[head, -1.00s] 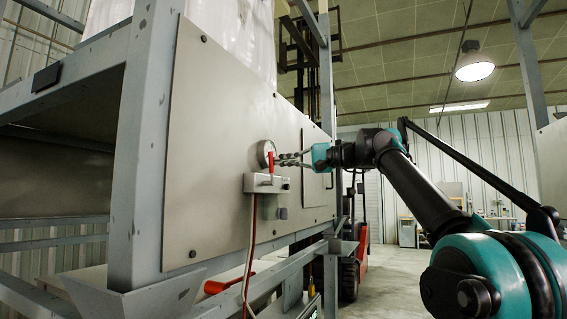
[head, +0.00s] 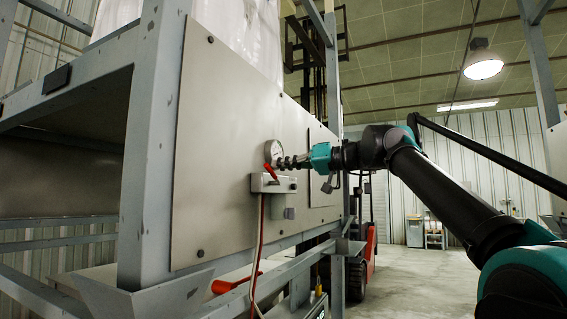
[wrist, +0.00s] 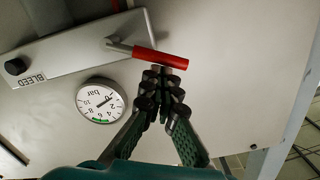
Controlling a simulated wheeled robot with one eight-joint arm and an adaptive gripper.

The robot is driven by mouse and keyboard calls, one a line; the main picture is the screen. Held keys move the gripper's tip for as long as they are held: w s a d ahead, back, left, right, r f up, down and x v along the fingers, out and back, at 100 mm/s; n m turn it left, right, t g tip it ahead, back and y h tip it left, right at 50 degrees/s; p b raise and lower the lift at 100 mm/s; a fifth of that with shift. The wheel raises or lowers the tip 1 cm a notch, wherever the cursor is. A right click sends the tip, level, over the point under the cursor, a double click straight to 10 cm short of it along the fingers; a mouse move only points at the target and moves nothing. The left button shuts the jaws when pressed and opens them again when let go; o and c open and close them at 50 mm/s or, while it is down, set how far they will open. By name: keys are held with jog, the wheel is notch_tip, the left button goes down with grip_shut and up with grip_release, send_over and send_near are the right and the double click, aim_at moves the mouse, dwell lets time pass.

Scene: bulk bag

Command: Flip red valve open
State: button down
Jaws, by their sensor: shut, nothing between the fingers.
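The red valve lever (head: 272,173) sits on a small grey valve block (head: 273,184) on the steel panel, tilted up and to the left in the head view. In the wrist view its red grip (wrist: 160,57) lies nearly level on a metal stem. My gripper (head: 283,163) is at the panel from the right, just beside the lever. In the wrist view my gripper (wrist: 163,76) has its fingertips together right by the grip's right half, with nothing between them. I cannot tell whether they touch the grip.
A pressure gauge (head: 274,150) is close behind the lever; it also shows in the wrist view (wrist: 100,100). A black knob (wrist: 15,66) marked BLEED is on the same block. A red-orange handle (head: 232,284) is lower down. A forklift (head: 360,245) stands behind.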

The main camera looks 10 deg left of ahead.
jog(key=n, duration=0.1)
jog(key=s+f+n, duration=0.1)
jog(key=f+n, duration=0.1)
jog(key=shift+s+a+n, duration=0.15)
jog(key=shift+a+n, duration=0.1)
jog(key=shift+n, duration=0.05)
jog(key=shift+s+f, duration=0.1)
jog(key=shift+f, duration=0.4)
dwell(0.3)
jog(key=s+d+r, duration=0.2)
jog(key=d, duration=0.3)
jog(key=s+d+r, duration=0.1)
jog(key=d+r, duration=0.1)
jog(key=d, duration=0.3)
jog(key=shift+s+r, duration=0.25)
jog(key=shift+s, duration=0.15)
